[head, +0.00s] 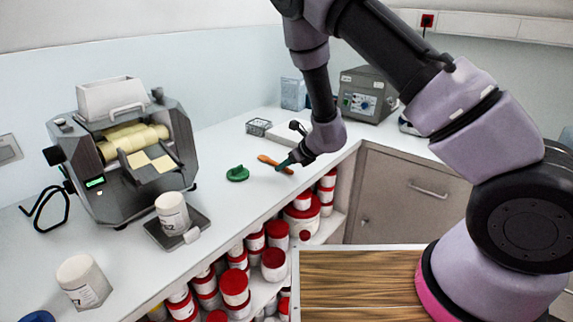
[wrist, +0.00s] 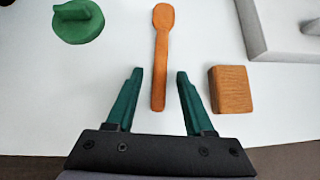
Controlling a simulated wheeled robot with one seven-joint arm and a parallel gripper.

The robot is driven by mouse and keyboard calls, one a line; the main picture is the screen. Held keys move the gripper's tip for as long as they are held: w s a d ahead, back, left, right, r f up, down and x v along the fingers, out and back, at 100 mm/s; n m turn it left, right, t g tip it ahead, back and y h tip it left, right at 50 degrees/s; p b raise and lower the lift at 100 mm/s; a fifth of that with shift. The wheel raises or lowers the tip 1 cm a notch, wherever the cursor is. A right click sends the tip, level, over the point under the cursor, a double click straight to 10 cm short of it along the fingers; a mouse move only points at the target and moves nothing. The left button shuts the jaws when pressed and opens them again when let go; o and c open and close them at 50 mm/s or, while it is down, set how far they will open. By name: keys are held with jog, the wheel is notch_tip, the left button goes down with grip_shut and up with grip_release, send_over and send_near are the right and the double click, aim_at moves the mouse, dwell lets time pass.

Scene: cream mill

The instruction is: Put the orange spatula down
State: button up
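The orange spatula (wrist: 161,55) lies on the white worktop. In the wrist view its handle end sits between the two green fingers of my gripper (wrist: 158,92), with a gap on each side. The fingers are apart and touch nothing that I can see. In the head view the spatula (head: 272,162) lies on the worktop near its front edge, and my gripper (head: 283,166) is at its right end, partly hiding it.
A green lid-like object (wrist: 78,20) lies left of the spatula; a brown block (wrist: 231,89) lies right. A pale flat object (wrist: 285,28) is at the upper right. A roller mill (head: 130,150) stands at the left. Red-lidded tubs (head: 235,287) fill shelves below.

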jog(key=shift+d, duration=0.1)
jog(key=s+d+r+n+g+y, duration=0.1)
jog(key=s+d+r+n, duration=0.3)
jog(key=r, duration=0.6)
jog(key=s+d+r+n+g+y, duration=0.15)
jog(key=s+r+n, duration=0.35)
jog(key=r, duration=0.5)
jog(key=s+d+r+n+g+y, duration=0.1)
jog(key=s+d+r+n, duration=0.25)
jog(key=s+r, duration=0.5)
jog(key=s+d+r+n+t+h, duration=0.2)
jog(key=s+d+r+n+h, duration=0.2)
jog(key=d, duration=0.4)
jog(key=s+d+r+n+t+h, duration=0.2)
jog(key=s+d+r+n+h, duration=0.2)
jog(key=d, duration=0.5)
notch_tip(320, 180, up, 3)
jog(key=shift+s+d+n, duration=0.2)
jog(key=shift+s+n, duration=0.3)
jog(key=shift+n, duration=0.55)
jog(key=shift+t, duration=0.25)
